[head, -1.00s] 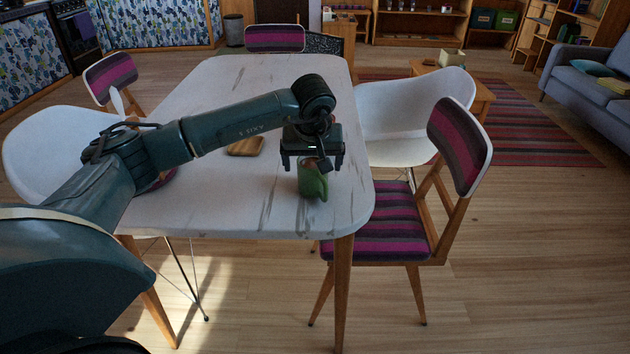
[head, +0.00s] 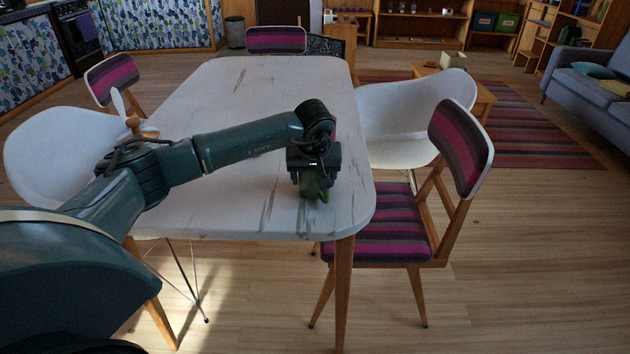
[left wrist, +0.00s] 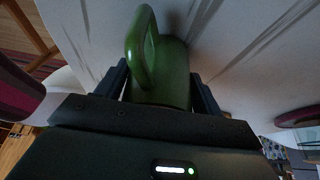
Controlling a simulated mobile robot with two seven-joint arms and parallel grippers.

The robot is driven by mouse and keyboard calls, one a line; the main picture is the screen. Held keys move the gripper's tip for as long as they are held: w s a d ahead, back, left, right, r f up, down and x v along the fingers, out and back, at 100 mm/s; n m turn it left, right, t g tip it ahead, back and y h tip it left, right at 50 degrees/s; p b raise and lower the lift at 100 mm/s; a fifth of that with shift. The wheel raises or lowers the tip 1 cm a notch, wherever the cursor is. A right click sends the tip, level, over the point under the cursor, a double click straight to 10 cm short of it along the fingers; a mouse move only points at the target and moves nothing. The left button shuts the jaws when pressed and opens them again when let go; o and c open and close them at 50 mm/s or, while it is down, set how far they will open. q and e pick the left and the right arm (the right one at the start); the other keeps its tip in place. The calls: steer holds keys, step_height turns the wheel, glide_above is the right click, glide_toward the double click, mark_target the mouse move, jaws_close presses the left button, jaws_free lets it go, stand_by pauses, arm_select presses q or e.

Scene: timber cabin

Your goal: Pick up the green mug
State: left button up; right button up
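The green mug (head: 316,190) stands near the front right corner of the white table (head: 225,105). My left gripper (head: 314,184) is down over it and hides most of it in the head view. I see no clear lift off the table. My right gripper is not in view.
A striped chair (head: 385,225) and a white chair (head: 415,110) stand right of the table. Another white chair (head: 40,150) is at the left. My left arm covers part of the tabletop; the far tabletop looks clear.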

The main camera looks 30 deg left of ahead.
arm_select(q)
steer(key=c, duration=0.8)
steer(key=shift+r, duration=0.25)
steer(key=shift+c, duration=0.2)
step_height(320, 180, up, 10)
steer(key=shift+f+p, duration=0.25)
steer(key=shift+p, duration=0.15)
stand_by(0.3)
